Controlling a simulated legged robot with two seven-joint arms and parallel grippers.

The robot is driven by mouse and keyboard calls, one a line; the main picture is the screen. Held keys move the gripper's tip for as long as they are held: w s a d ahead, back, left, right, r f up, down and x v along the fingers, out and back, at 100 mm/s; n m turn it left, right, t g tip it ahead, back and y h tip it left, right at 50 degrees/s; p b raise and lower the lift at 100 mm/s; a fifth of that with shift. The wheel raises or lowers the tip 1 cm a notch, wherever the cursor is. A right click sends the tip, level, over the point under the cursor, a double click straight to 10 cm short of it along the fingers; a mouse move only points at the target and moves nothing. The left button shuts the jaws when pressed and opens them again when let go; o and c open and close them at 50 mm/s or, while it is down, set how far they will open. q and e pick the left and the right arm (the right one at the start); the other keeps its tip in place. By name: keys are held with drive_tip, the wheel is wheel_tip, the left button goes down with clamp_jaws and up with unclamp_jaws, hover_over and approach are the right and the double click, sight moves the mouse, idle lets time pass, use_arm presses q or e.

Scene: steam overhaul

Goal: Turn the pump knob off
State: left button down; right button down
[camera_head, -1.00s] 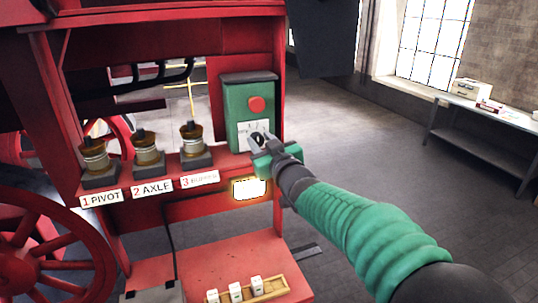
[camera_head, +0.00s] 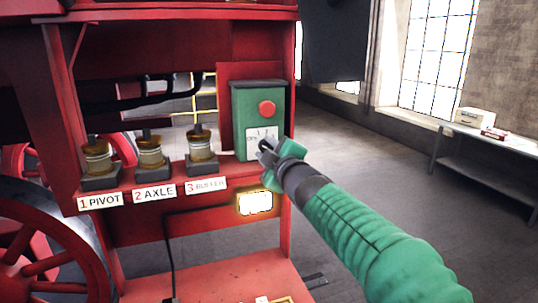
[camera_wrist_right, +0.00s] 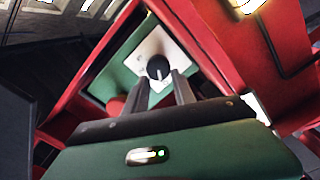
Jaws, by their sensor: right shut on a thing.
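The pump box (camera_head: 243,108) is green, with a red round button (camera_head: 267,109) and a white label plate (camera_head: 255,136) below it. In the right wrist view the pump knob (camera_wrist_right: 158,67) is small, round and black with a pale pointer line, in front of the white plate. My right gripper (camera_head: 265,147) is at the lower front of the box. In the wrist view its two fingers (camera_wrist_right: 168,82) are shut on the knob. In the head view the fingers largely hide the knob. My left gripper is in neither view.
Three brass-topped pots (camera_head: 150,152) stand left of the box on the red ledge, labelled PIVOT, AXLE and BUFFER. A glowing panel (camera_head: 255,203) is below the ledge. A red spoked wheel (camera_head: 35,250) is at lower left. A table (camera_head: 490,145) with boxes stands far right; the floor between is clear.

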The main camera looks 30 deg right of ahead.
drive_tip(key=shift+d+r+n, duration=0.2)
drive_tip(key=shift+r+n, duration=0.25)
drive_tip(key=shift+n, duration=0.05)
drive_tip(key=c, duration=1.4)
unclamp_jaws()
drive_tip(key=shift+c, duration=0.2)
drive_tip(key=o, duration=0.5)
drive_tip(key=shift+d+f, duration=0.15)
drive_tip(key=shift+d, duration=0.05)
drive_tip(key=shift+f, duration=0.1)
